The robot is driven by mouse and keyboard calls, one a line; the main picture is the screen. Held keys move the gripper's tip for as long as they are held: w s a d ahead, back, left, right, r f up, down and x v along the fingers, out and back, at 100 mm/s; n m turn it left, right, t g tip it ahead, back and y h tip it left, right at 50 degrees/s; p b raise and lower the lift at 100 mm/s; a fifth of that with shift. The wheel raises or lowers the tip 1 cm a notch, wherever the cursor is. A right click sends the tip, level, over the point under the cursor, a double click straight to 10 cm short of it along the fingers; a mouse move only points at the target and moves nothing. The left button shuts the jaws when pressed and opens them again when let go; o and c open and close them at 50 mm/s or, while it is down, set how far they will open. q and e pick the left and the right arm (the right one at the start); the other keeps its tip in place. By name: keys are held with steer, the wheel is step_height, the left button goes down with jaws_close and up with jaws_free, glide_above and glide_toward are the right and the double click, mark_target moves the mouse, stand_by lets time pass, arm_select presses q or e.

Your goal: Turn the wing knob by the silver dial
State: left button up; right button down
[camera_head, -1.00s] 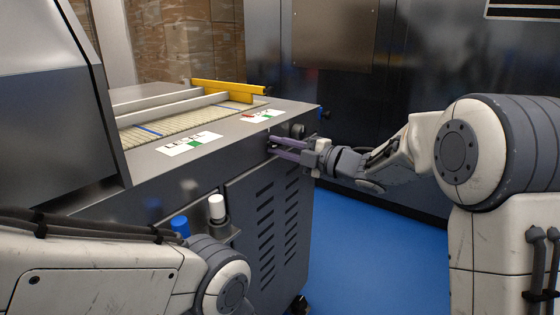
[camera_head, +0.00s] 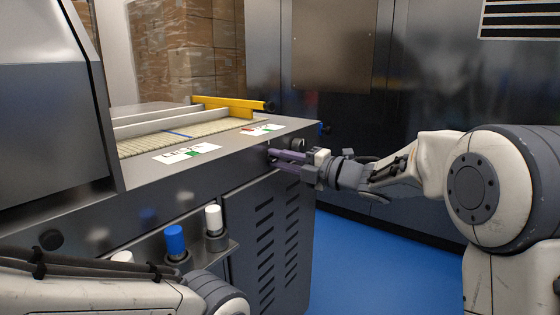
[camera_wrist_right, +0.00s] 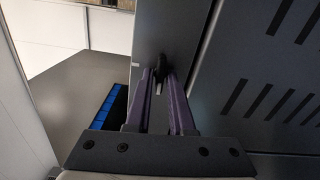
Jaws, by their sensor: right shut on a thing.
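My right gripper (camera_head: 272,160) reaches in from the right to the dark front panel of the machine, near its right end. Its two purple fingers are shut on the wing knob (camera_wrist_right: 159,76), a small dark knob on the panel. In the head view the fingers largely hide the knob. The wrist view shows it between the fingertips; its exact angle is hard to tell. A small round dial (camera_head: 298,143) sits just above and right of the fingers. My left arm crosses the lower left, its gripper out of view.
The machine top carries a slatted belt (camera_head: 150,144), a yellow bar (camera_head: 222,106) and a label card (camera_head: 187,154). White (camera_head: 213,218) and blue (camera_head: 174,240) capped items stand on a low front ledge. Blue floor (camera_head: 355,240) is clear to the right.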

steer(key=shift+f, duration=0.1)
steer(key=c, duration=0.8)
jaws_free()
steer(key=shift+d, duration=0.1)
steer(key=p+v, duration=0.1)
steer(key=v, duration=0.9)
steer(key=shift+s, duration=0.15)
